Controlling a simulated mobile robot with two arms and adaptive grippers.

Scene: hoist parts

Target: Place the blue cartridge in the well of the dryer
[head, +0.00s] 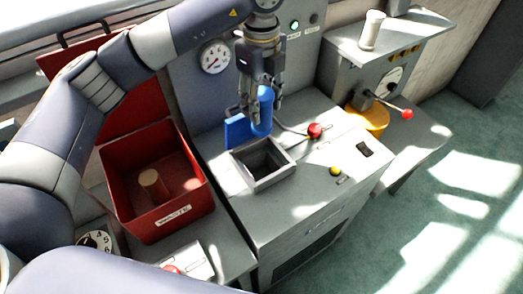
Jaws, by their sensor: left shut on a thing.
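My left gripper (262,98) points down with its fingers shut on the blue cartridge (263,112). The cartridge is a blue cylinder, held about upright. In the picture it appears just beyond the well (249,181), a square grey-rimmed opening in the top of the light grey dryer (310,198). I see no cartridge in the well. A blue flap (238,131) stands at the back left of the well, partly next to the cartridge. How high the cartridge is above the dryer top is hard to tell. My right gripper is not in view.
A red bin (195,212) with a tan cylinder (152,184) inside stands left of the dryer. A red knob (315,130) and a yellow knob (335,171) stick up right of the well. A grey machine (345,65) with a red-tipped lever (407,114) stands at the back right.

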